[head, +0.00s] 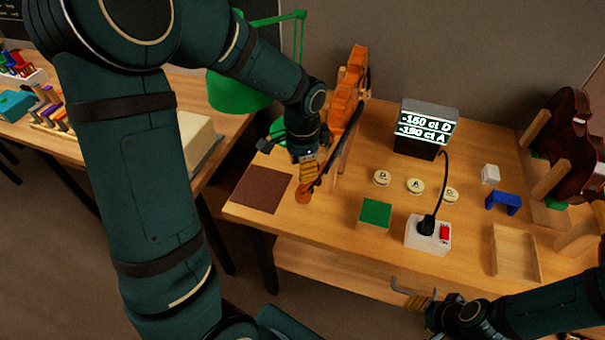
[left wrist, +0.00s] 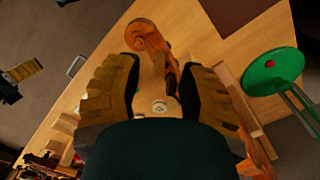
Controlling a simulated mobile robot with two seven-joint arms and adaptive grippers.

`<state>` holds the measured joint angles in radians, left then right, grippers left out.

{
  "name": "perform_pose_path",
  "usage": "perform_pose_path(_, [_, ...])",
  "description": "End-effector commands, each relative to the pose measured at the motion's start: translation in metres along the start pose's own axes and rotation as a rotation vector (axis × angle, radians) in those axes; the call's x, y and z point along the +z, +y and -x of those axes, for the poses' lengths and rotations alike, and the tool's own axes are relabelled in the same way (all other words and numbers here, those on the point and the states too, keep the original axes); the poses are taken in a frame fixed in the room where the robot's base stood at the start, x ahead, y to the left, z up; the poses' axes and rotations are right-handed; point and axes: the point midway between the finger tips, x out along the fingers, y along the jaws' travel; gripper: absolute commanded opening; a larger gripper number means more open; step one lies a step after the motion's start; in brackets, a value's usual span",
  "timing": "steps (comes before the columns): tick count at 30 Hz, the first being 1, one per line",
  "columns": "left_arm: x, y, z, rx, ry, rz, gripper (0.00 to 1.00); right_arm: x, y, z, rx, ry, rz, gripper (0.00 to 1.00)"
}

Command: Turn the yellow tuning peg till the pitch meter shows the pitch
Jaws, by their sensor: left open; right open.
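An orange violin (head: 345,95) stands on the bench, its neck reaching toward the front left and ending in a scroll. My left gripper (head: 308,172) is open at the scroll end. In the left wrist view its two fingers (left wrist: 161,68) lie either side of the pegbox and scroll (left wrist: 150,40). I cannot make out the yellow tuning peg; the fingers may hide it. My right gripper (head: 420,303) is open and empty near the bench's front edge.
Round lettered buttons (head: 415,186), a green block (head: 375,213) and a power box (head: 418,238) with a red switch are mid-bench. A blue stand (head: 503,201), wooden tray (head: 515,253) and dark violin (head: 567,125) are at right. A green lamp (head: 235,92) is behind my left arm.

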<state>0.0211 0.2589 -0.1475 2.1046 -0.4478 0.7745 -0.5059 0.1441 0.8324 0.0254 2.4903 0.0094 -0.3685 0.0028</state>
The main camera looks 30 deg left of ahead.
Motion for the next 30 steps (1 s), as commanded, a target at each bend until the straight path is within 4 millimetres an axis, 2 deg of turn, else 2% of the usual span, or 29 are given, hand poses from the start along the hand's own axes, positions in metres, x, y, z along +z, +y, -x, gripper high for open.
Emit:
perform_pose_path(3, [0.000,0.000,-0.017,0.001,-0.002,0.001,0.39,0.000,0.001,-0.002,0.000,0.000,0.000,0.47])
perform_pose_path(6, [0.000,0.000,-0.025,0.000,-0.001,0.001,0.39,0.000,0.001,-0.003,0.001,0.000,0.000,0.47])
perform_pose_path(17, [0.000,0.000,-0.030,0.000,0.000,0.001,0.39,0.000,0.001,-0.003,0.001,0.000,0.000,0.47])
perform_pose_path(18, [0.000,0.000,-0.030,0.000,0.000,0.001,0.42,0.000,0.001,-0.003,0.001,0.000,0.000,0.47])
perform_pose_path(20, [0.000,0.000,-0.030,0.000,0.000,0.001,0.21,0.000,0.001,-0.003,0.001,0.000,0.000,0.47])
perform_pose_path(21, [0.000,0.000,-0.030,0.000,0.000,0.001,0.07,0.000,0.001,-0.003,0.001,0.000,0.000,0.47])
perform_pose_path(22, [0.000,0.000,-0.030,0.000,0.000,0.001,0.00,0.000,0.001,-0.003,0.001,0.000,0.000,0.47])
perform_pose_path(30, [0.000,0.000,-0.030,0.000,0.000,0.001,0.00,0.000,0.001,-0.003,0.001,0.000,0.000,0.47])
